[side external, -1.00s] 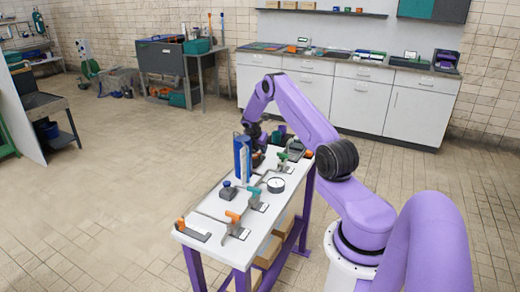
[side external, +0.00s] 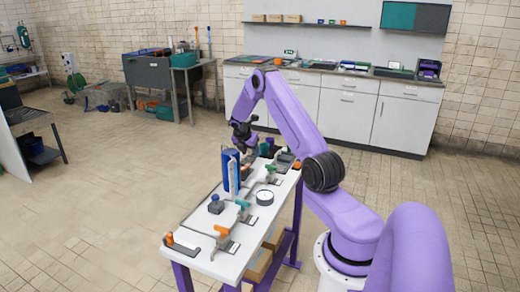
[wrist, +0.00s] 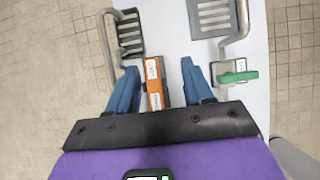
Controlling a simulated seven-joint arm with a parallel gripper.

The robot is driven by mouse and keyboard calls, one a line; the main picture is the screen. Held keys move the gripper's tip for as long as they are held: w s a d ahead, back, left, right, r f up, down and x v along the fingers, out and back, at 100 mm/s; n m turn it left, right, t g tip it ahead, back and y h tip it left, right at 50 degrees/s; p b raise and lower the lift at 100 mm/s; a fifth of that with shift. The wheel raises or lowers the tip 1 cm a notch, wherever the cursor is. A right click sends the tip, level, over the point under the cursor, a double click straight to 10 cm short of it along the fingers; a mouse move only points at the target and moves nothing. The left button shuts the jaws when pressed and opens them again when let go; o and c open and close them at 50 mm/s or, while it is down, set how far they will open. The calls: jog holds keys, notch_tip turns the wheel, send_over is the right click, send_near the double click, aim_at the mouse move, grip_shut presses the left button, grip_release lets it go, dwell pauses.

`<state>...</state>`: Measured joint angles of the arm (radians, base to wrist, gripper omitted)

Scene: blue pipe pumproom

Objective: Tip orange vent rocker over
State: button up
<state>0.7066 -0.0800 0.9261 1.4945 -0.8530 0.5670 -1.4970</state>
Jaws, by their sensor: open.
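The orange vent rocker (wrist: 156,88) shows in the wrist view as a narrow orange bar with white labels on its top and near end. My gripper (wrist: 160,72) is open, with one blue finger on each side of the bar in this view. A gap shows on both sides, wider on the right. The height of the fingertips above the bar is hard to tell. In the side view my gripper (side external: 244,154) is at the far part of the white table (side external: 196,213), by the blue cylinder. The rocker is not clearly made out there.
A green lever (wrist: 238,76) and a bent grey pipe (wrist: 242,20) lie right of the fingers. A grey grate (wrist: 130,32) with another pipe is at left. The blue cylinder (side external: 231,172), a round gauge (side external: 264,197) and an orange lever (side external: 222,231) stand on the nearer table.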

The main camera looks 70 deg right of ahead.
aim_at(248, 164)
jog(key=s+a+r, duration=0.6)
jog(key=s+a, duration=0.2)
jog(key=shift+s+r, duration=0.15)
jog(key=shift+r, duration=0.25)
jog(key=shift+d, duration=0.1)
jog(key=w+d+r+y, duration=0.2)
jog(key=w+d+r, duration=0.1)
jog(key=w, duration=0.7)
jog(key=x, duration=1.1)
jog(key=d+x, duration=0.1)
jog(key=x, duration=0.5)
jog(key=shift+w, duration=0.1)
jog(key=shift+r+h, duration=0.1)
jog(key=shift+h, duration=0.2)
grip_shut()
